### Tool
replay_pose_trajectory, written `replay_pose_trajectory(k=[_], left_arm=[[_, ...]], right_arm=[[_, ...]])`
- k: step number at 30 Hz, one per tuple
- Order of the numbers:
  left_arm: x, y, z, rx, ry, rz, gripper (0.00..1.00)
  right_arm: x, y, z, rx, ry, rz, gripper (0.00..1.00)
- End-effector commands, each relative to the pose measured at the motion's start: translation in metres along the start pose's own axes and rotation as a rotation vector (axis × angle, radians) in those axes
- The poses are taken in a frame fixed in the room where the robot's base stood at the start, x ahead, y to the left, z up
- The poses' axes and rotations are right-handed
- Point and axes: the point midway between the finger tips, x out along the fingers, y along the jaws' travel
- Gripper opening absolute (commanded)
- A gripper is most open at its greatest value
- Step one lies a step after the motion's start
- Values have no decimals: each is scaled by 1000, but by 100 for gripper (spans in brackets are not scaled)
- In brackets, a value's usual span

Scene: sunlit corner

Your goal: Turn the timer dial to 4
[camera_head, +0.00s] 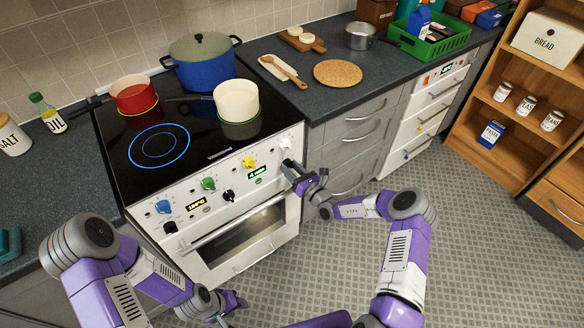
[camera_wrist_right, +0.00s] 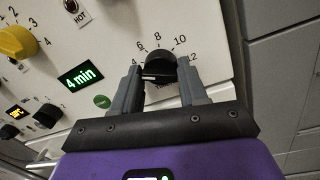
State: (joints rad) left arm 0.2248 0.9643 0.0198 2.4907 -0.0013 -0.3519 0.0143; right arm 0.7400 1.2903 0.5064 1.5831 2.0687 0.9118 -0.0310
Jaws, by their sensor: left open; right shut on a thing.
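The black timer dial (camera_wrist_right: 158,66) is on the white stove panel, with the numbers 6, 8, 10 and 12 showing around it. My right gripper (camera_wrist_right: 160,76) is shut on the dial, one finger on each side. The lit display (camera_wrist_right: 81,78) beside it reads "4 min" in green. The dial's pointer and its lower numbers are hidden by the gripper. In the head view my right gripper (camera_head: 290,170) is at the right end of the stove's control panel and covers the dial. My left gripper (camera_head: 234,302) is open, low in front of the oven, away from the panel.
Other knobs are on the panel: blue (camera_head: 163,206), green (camera_head: 208,183), yellow (camera_head: 248,162) and black. The oven handle (camera_head: 235,222) runs below them. A red pot (camera_head: 134,95), a blue pot (camera_head: 203,66) and a cream pot (camera_head: 237,100) stand on the hob. The floor in front is clear.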

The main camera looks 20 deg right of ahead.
Motion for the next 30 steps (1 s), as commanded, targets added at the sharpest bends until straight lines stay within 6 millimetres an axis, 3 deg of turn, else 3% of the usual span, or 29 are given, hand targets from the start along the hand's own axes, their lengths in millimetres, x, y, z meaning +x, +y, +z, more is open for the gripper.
replay_pose_trajectory(k=[18, 19, 23, 30], left_arm=[[-2, 1, 0, 0, 0, 0, 43], [-2, 1, 0, 0, 0, 0, 43], [-2, 1, 0, 0, 0, 0, 43], [-2, 1, 0, 0, 0, 0, 43]], right_arm=[[-1, -3, -1, 47, -3, -7, 12], [-1, -3, -1, 47, -3, -7, 46], [-1, -2, -1, 47, -3, -6, 66], [0, -1, 0, 47, -3, -3, 66]])
